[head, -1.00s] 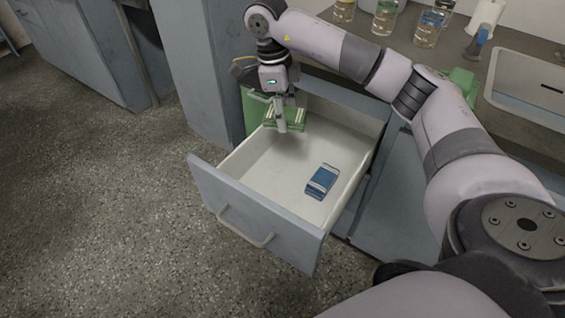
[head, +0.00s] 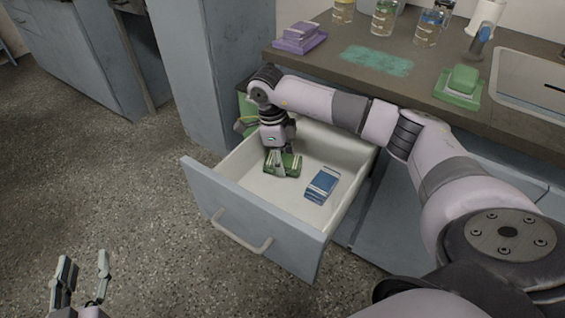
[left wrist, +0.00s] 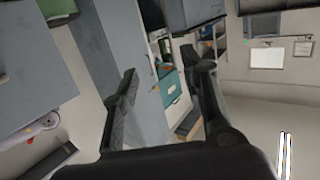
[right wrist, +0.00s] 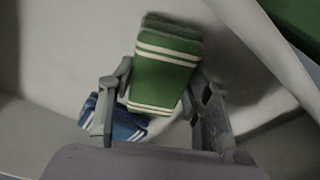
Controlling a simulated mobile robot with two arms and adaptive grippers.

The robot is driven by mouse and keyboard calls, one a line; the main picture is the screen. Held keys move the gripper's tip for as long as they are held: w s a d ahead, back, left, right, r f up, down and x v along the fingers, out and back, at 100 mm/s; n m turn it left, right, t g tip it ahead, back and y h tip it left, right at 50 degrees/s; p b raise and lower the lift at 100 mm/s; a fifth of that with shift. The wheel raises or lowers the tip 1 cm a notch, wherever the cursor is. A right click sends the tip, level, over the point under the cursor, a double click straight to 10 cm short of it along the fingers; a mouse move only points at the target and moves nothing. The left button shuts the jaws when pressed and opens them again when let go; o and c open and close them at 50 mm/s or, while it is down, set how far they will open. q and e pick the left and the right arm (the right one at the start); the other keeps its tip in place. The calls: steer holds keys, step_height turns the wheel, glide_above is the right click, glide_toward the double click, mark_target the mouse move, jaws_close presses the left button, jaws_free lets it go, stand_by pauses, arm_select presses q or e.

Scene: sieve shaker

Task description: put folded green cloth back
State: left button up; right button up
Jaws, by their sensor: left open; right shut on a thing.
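The folded green cloth (head: 283,164) with white stripes is inside the open drawer (head: 260,192), towards its back left. My right gripper (head: 280,158) points down and is shut on it; the right wrist view shows the green cloth (right wrist: 166,70) between the two fingers (right wrist: 165,100). I cannot tell whether the cloth rests on the drawer floor. A folded blue cloth (head: 322,184) lies on the drawer floor to its right, and it shows partly behind a finger in the right wrist view (right wrist: 122,124). My left gripper (head: 82,278) is open and empty above the floor, far from the drawer.
The drawer's walls and front panel (head: 235,215) surround the cloths. The drawer's front half is bare.

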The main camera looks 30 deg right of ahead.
arm_select(q)
steer(key=shift+r, duration=0.35)
arm_select(e)
steer(key=shift+f, duration=0.3)
arm_select(q)
steer(key=shift+w+r+t, duration=0.1)
steer(key=shift+t, duration=0.2)
arm_select(e)
steer(key=o, duration=1.1)
steer(key=shift+f, duration=0.1)
arm_select(q)
steer(key=shift+d+r, duration=0.1)
